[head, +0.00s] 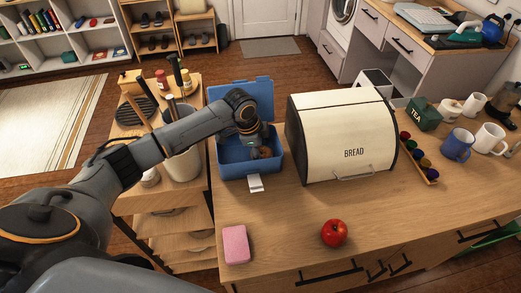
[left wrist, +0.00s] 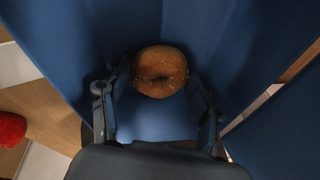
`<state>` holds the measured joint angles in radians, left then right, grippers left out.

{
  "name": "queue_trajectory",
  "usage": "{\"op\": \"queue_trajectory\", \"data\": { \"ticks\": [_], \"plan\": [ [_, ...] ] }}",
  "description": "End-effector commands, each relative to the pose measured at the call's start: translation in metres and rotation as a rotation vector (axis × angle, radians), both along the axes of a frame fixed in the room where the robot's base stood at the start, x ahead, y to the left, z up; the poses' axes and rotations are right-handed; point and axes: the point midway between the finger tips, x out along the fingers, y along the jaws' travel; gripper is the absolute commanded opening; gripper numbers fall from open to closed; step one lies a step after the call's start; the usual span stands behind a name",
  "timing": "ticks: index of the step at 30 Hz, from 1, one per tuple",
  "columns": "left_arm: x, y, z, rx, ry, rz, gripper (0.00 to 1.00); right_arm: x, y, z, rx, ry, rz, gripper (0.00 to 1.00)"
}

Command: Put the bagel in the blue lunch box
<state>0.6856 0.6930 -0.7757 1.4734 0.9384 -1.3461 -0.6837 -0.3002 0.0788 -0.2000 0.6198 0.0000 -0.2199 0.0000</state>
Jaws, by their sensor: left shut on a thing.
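The blue lunch box (head: 233,167) stands open on the counter, with its lid raised at the back. My left gripper (head: 262,147) reaches down into the box from the left. It is shut on the bagel (head: 265,152), which is largely covered by the gripper in the head view. In the left wrist view the brown, seeded bagel (left wrist: 160,72) sits between the two fingers (left wrist: 158,98), with blue box walls around it. I cannot tell whether the bagel touches the box floor. My right gripper is in neither view.
A cream bread bin (head: 340,125) stands close to the right of the box. A red apple (head: 334,233) and a pink sponge (head: 236,245) lie in front. A utensil crock (head: 184,160) stands left, partly behind my arm.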

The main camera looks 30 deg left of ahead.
Motion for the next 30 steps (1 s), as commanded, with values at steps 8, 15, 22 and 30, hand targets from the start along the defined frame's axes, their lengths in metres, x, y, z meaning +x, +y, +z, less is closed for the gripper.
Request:
{"op": "queue_trajectory", "data": {
  "ticks": [8,15,22,30],
  "plan": [
    [0.0,0.0,-0.002,-0.001,0.0,0.0,0.72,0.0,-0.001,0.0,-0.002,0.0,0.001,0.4],
    [0.0,0.0,-0.002,0.0,0.0,0.0,0.72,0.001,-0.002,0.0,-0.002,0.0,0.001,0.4],
    [-0.003,0.003,0.02,0.0,-0.005,0.0,0.72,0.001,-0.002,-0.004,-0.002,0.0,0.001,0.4],
    [-0.017,0.011,0.076,0.0,-0.005,0.0,0.72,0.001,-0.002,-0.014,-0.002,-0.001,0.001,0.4]
  ]
}}
